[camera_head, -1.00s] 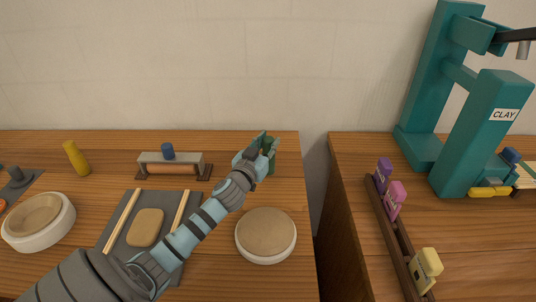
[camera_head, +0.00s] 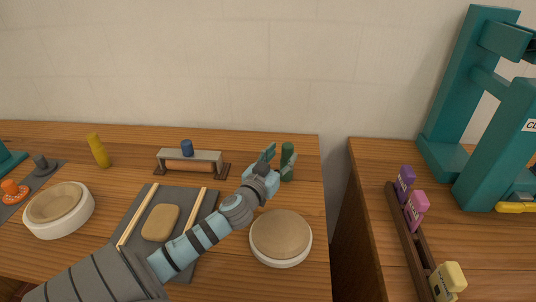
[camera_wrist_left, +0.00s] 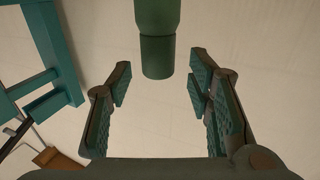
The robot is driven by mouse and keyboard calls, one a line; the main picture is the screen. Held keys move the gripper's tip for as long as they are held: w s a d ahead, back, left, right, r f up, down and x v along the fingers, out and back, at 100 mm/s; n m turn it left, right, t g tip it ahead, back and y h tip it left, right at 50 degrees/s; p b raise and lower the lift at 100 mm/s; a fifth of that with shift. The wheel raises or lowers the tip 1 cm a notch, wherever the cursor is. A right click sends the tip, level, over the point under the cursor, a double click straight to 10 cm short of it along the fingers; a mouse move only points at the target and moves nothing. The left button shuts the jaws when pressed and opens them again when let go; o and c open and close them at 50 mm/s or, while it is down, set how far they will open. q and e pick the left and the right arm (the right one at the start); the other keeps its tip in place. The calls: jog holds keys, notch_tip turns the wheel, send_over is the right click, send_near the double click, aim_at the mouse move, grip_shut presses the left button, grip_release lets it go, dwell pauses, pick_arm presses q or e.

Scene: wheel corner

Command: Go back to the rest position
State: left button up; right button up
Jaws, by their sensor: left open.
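My left gripper (camera_head: 279,162) is open at the back right of the left wooden table. A dark green cylinder (camera_head: 287,150) stands upright close by its fingers. In the left wrist view my left gripper (camera_wrist_left: 160,75) has its fingers spread, with nothing pinched between them. The green cylinder (camera_wrist_left: 158,35) there is in line with the gap, mostly beyond the fingertips. My left forearm reaches over the grey board and hides part of it. My right gripper is in neither view.
A round-topped white disc (camera_head: 281,238) is right of my forearm. The grey board (camera_head: 140,205) carries a tan slab (camera_head: 160,222) and two sticks. A roller stand (camera_head: 192,162), yellow bottle (camera_head: 98,150) and white bowl (camera_head: 58,210) lie left. A gap separates the right table (camera_head: 460,240).

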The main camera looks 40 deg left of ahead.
pick_arm(q)
jog(key=v, duration=1)
jog(key=shift+s+r, duration=0.25)
jog(key=shift+s, duration=0.1)
